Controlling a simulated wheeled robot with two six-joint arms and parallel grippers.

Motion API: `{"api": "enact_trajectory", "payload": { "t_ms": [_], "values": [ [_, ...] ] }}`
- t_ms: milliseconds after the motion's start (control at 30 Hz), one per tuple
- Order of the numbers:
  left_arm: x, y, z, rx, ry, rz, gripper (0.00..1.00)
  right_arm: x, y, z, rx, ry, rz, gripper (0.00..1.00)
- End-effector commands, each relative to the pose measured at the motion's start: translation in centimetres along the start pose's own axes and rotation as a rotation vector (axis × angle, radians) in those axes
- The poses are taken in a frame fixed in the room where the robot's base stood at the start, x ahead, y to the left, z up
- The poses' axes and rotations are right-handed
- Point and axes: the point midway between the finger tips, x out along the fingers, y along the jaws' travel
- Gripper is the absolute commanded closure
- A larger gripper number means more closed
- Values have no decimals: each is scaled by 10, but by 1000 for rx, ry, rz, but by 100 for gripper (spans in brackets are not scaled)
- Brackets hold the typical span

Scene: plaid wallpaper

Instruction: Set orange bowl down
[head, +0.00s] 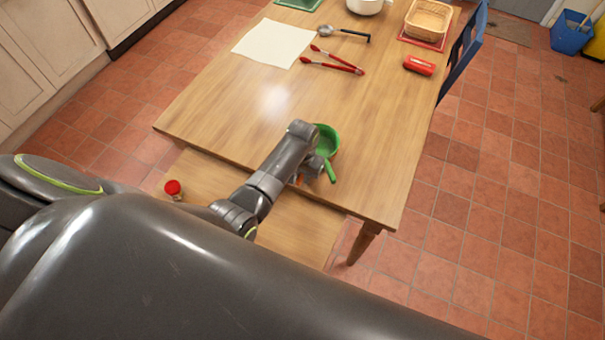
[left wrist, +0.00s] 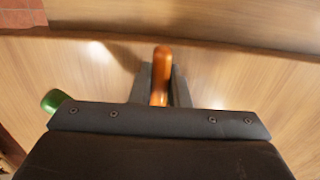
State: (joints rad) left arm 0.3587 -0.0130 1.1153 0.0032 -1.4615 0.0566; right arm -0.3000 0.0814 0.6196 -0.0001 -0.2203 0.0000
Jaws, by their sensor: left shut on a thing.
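My left gripper (left wrist: 160,88) is shut on the orange bowl (left wrist: 161,72). In the left wrist view only a narrow orange strip of the bowl shows between the two dark fingers. In the head view the bowl is almost wholly hidden by my left arm, with a small orange patch (head: 299,180) beside the wrist. The gripper is near the front edge of the wooden table (head: 230,110). I cannot tell whether the bowl touches the wood. My right gripper is not in view.
A green pan (head: 327,138) with a handle is right beside my left wrist. A red-lidded jar (head: 172,187) stands on the lower wooden surface (head: 290,228) in front. Red tongs (head: 335,62), a spoon (head: 328,31), a white sheet (head: 272,42) and a red object (head: 419,65) lie farther back.

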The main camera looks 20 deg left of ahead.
Motion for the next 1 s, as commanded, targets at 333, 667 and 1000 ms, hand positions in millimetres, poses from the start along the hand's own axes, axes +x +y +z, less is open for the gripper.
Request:
{"api": "enact_trajectory", "payload": {
  "t_ms": [333,667,1000],
  "values": [
    [3,0,0,0,-1,0,76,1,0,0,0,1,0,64],
    [2,0,0,0,-1,0,63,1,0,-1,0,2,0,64],
    [-27,0,-1,0,3,0,63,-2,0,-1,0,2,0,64]
  ]
}}
